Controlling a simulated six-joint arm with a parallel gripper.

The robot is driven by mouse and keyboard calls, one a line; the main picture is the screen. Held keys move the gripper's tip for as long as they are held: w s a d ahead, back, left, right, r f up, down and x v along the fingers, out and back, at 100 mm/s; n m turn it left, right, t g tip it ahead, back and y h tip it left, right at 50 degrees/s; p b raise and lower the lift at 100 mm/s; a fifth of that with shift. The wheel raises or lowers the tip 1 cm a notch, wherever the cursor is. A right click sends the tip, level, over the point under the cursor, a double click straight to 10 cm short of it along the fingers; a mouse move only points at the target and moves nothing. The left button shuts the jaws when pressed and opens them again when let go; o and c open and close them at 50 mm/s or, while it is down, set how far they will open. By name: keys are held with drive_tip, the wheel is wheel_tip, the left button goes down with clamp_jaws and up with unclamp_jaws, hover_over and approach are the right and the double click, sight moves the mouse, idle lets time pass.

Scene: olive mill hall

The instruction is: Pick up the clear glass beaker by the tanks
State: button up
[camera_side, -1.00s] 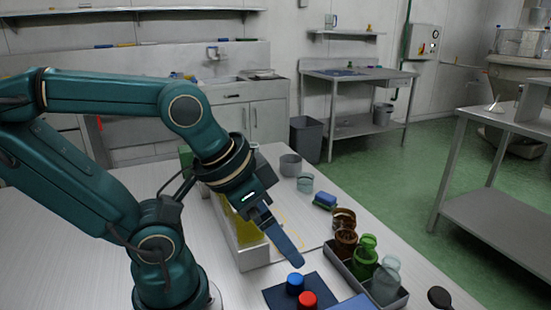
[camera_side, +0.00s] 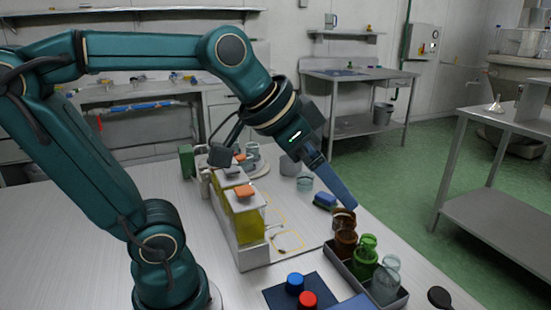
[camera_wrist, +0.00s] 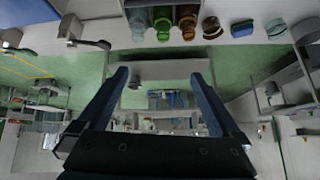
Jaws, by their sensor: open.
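The clear glass beaker (camera_side: 305,184) stands on the table beyond the tanks, beside a grey bowl (camera_side: 289,166). It also shows at the upper right of the wrist view (camera_wrist: 276,28).
A grey rack (camera_side: 350,266) holds brown, green and clear glass bottles. A blue sponge (camera_side: 325,200) lies between the rack and the beaker. A dark mat (camera_side: 280,295) carries a blue cap (camera_side: 295,283) and a red cap (camera_side: 307,299). The left of the table is clear.

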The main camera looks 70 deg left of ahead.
drive_tip(key=w+a+r, duration=0.2)
drive_tip(key=w+a, duration=0.4)
drive_tip(key=w, duration=0.3)
drive_tip(key=n+g+y, duration=0.2)
drive_tip(key=n+y, duration=0.1)
drive_tip(key=n, duration=0.3)
hover_over(305, 177)
drive_tip(key=s, duration=0.3)
drive_tip(key=f, duration=1.2)
drive_tip(key=d+f, duration=0.1)
drive_tip(key=f, duration=0.5)
drive_tip(key=shift+w+f, duration=0.15)
drive_tip(key=shift+f, duration=0.25)
drive_tip(key=shift+x, duration=2.4)
drive_tip(key=c, duration=1.4)
